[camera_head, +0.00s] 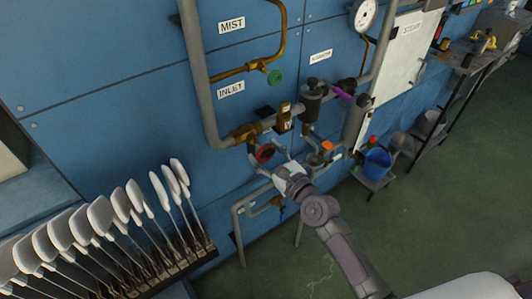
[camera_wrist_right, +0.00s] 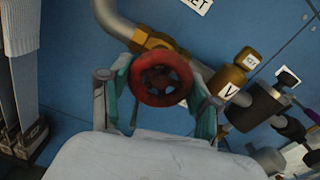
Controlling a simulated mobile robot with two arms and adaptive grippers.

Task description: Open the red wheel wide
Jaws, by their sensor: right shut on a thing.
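The red wheel (camera_head: 265,153) sits on a brass valve on the inlet pipe, under the INLET label, in the head view. In the right wrist view the red wheel (camera_wrist_right: 161,77) is near the middle, in front of its brass valve body (camera_wrist_right: 152,42). My right gripper (camera_head: 268,160) reaches up to the wheel from below. In the wrist view my right gripper (camera_wrist_right: 160,90) has one finger on each side of the wheel, shut on it. My left gripper is not in view.
A rack of white sock boards (camera_head: 125,205) stands at the lower left. Grey pipes, a filter body (camera_head: 312,105) and a gauge (camera_head: 364,14) crowd the blue wall right of the wheel. A blue bucket (camera_head: 377,163) stands farther right. The green floor beyond is open.

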